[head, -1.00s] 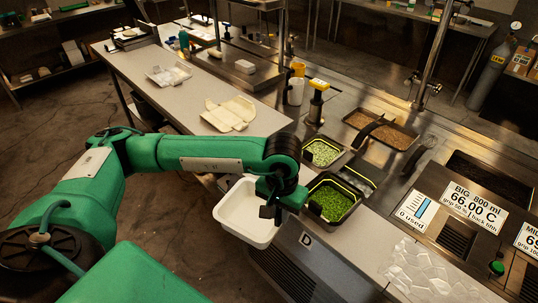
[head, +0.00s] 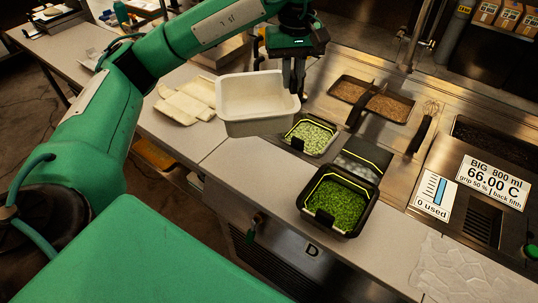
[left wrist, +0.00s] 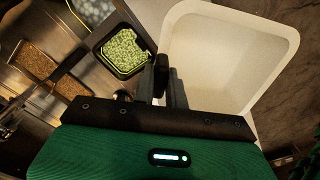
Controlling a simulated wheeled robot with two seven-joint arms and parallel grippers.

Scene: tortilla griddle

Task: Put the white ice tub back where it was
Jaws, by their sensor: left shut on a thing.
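The white ice tub (head: 255,103) is a deep, rounded rectangular box. In the head view it hangs roughly upright, slightly tilted, by the counter between the folded tortillas and the bin of pale green bits. My left gripper (head: 293,84) is shut on the tub's right wall. The left wrist view shows the gripper fingers (left wrist: 166,84) at the rim and the tub's empty-looking inside (left wrist: 222,58). I cannot tell whether the tub's base touches the counter, as its underside is hidden. My right gripper is not in view.
Folded tortillas (head: 188,101) lie just left of the tub. Pale green bits (head: 311,134) fill a black bin close on its right. Chopped green herbs (head: 342,204) fill another bin nearer. A brown-filled pan (head: 388,106) lies behind. The grey counter (head: 182,143) in front of the tortillas is clear.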

